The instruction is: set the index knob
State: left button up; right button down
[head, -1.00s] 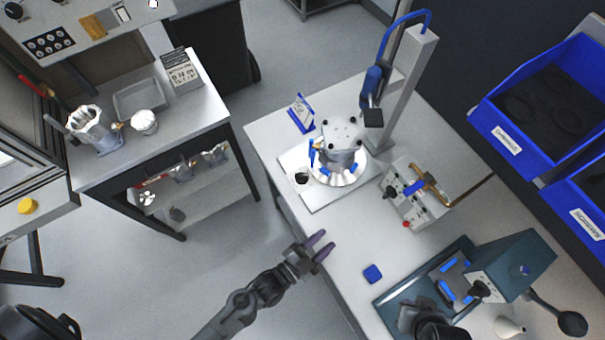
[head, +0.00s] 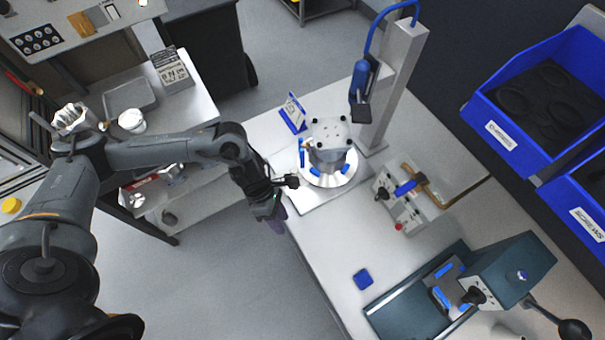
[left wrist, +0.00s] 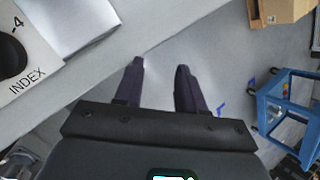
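The index knob shows as a black round knob (left wrist: 10,56) at the left edge of the left wrist view, partly cut off. Beside it are the printed "INDEX" label and a "-4" mark. In the head view the black knob (head: 292,181) is at the near left corner of the fixture plate, close to my left gripper. My left gripper (head: 278,215) is at the table's left edge, fingers pointing down. In the left wrist view its two dark fingers (left wrist: 159,66) are apart with nothing between them; the knob lies to their left. My right gripper is out of view.
A round metal housing (head: 328,143) stands on the fixture plate, with a blue-handled tool (head: 361,85) hanging by a post. A switch box (head: 408,195), blue block (head: 363,279) and green press (head: 510,268) are to the right. Table front is mostly clear.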

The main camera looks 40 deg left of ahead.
pick_arm(q)
jog(key=w+a+r+t+y, duration=0.1)
jog(key=w+a+r+t, duration=0.1)
jog(key=w+a+r, duration=0.35)
jog(key=t+y, duration=0.1)
send_near(288, 175)
jog(key=b+x, duration=0.1)
jog(key=x, duration=0.8)
jog(key=shift+d+r, duration=0.1)
jog(key=shift+d, duration=0.05)
grip_shut()
